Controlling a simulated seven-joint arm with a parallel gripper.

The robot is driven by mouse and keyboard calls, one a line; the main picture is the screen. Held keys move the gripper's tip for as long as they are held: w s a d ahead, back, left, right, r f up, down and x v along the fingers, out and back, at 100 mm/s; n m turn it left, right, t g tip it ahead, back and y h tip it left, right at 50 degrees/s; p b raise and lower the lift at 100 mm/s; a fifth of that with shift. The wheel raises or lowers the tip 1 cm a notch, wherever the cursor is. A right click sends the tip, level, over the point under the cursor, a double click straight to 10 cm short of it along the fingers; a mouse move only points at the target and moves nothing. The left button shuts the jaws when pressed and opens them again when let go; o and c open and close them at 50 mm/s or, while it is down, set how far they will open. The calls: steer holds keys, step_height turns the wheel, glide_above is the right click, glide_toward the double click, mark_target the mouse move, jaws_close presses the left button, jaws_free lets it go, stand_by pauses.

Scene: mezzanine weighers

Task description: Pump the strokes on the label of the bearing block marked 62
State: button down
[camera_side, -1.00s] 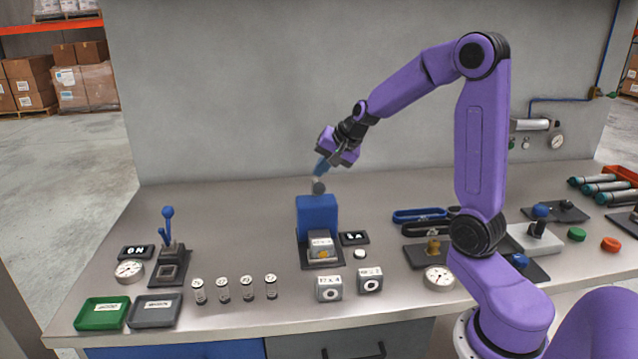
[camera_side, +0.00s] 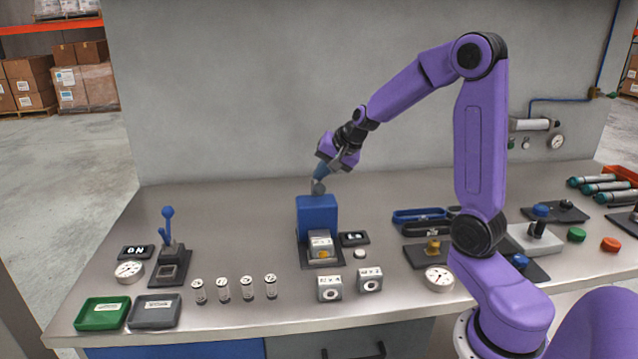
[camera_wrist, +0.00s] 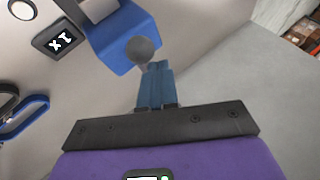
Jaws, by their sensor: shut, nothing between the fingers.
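A blue press housing (camera_side: 317,215) stands mid-bench with a grey ball knob (camera_side: 318,188) at its top. A pale bearing block (camera_side: 321,243) sits at its front; its label is too small to read. Two more blocks stand at the bench front: the left one (camera_side: 330,288) seems marked 62, and the right one (camera_side: 370,280) has an unclear label. My gripper (camera_side: 319,174) is shut and empty, its blue fingers at the knob. In the wrist view the fingertips (camera_wrist: 153,70) meet the knob (camera_wrist: 140,50) in the picture; I cannot tell whether they touch.
A small black display (camera_side: 354,239) stands right of the press; in the wrist view it (camera_wrist: 60,41) shows a 1 and an x. Several small vials (camera_side: 247,290), a lever device (camera_side: 169,250), a green tray (camera_side: 102,312) and a grey tray (camera_side: 155,312) are to the left.

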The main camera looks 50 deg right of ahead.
steer(key=shift+s+a+f, duration=0.1)
steer(key=shift+s+f, duration=0.05)
steer(key=shift+f, duration=0.55)
steer(key=shift+s+a+f, duration=0.1)
steer(key=shift+f, duration=0.6)
stand_by(1.5)
steer(key=shift+r, duration=0.15)
steer(key=shift+w+d+r, duration=0.15)
steer(key=shift+r, duration=0.8)
steer(key=shift+w+d+r, duration=0.15)
steer(key=shift+r, duration=0.8)
steer(key=shift+w+d+r, duration=0.1)
steer(key=shift+r, duration=0.7)
steer(key=shift+w+d+r, duration=0.15)
steer(key=shift+r, duration=0.7)
steer(key=shift+w+d+r, duration=0.1)
steer(key=shift+r, duration=0.7)
steer(key=shift+w+d+r, duration=0.15)
steer(key=shift+r, duration=0.8)
steer(key=shift+w+d+r, duration=0.15)
steer(key=shift+r, duration=0.75)
